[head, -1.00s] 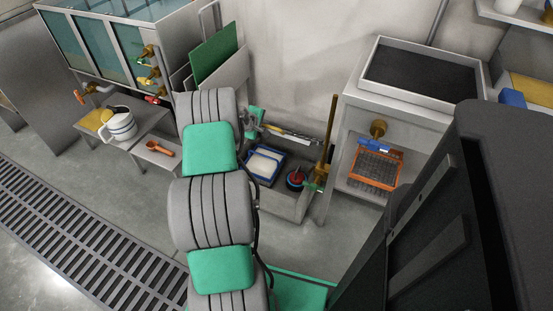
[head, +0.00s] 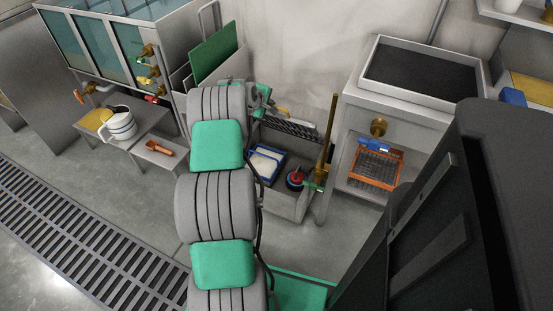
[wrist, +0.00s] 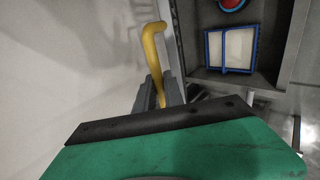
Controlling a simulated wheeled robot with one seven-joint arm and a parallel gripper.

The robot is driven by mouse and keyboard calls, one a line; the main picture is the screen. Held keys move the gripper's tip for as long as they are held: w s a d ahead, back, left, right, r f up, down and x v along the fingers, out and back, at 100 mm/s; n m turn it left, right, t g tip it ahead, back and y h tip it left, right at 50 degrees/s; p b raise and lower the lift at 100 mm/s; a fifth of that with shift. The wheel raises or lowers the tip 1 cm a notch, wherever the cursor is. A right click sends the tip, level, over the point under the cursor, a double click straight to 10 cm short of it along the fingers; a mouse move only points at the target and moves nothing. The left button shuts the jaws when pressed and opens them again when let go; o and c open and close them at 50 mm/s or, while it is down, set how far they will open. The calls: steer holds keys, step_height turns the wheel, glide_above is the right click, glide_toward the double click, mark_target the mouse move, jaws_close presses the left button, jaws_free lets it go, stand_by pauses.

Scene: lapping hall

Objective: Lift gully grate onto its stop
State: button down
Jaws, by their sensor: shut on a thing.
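The gully grate (head: 290,128) is a dark slotted panel at the back of the grey gully box (head: 286,204) in the head view. It looks tilted up along the back, and its left end is hidden by my arm. A yellow handle (head: 281,112) shows at its upper left. In the wrist view my gripper (wrist: 160,92) is shut on the bent yellow handle (wrist: 152,42), which rises between the fingers. I cannot tell whether the grate rests on its stop.
The box holds a blue-framed white tray (head: 266,163) and a red-topped round thing (head: 295,178). A brass rod (head: 328,130) stands upright at its right end. A sink stand (head: 408,111) is on the right, a low bench (head: 158,155) on the left.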

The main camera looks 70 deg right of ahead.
steer(key=shift+s+d+r, duration=0.15)
steer(key=shift+d+r, duration=0.7)
steer(key=shift+d, duration=0.25)
steer(key=shift+s+d+r, duration=0.1)
steer(key=shift+d+r, duration=0.35)
steer(key=shift+d, duration=0.35)
steer(key=shift+s+d+r, duration=0.15)
steer(key=shift+d+r, duration=0.25)
steer(key=shift+d, duration=0.45)
steer(key=shift+s+d+r, duration=0.1)
steer(key=shift+d+r, duration=0.35)
steer(key=shift+d, duration=0.35)
steer(key=d, duration=0.1)
steer(key=d+r+p, duration=0.1)
steer(key=d, duration=0.1)
steer(key=d+r+p, duration=0.1)
steer(key=d, duration=0.1)
steer(key=shift+s, duration=0.4)
steer(key=c, duration=0.6)
jaws_free()
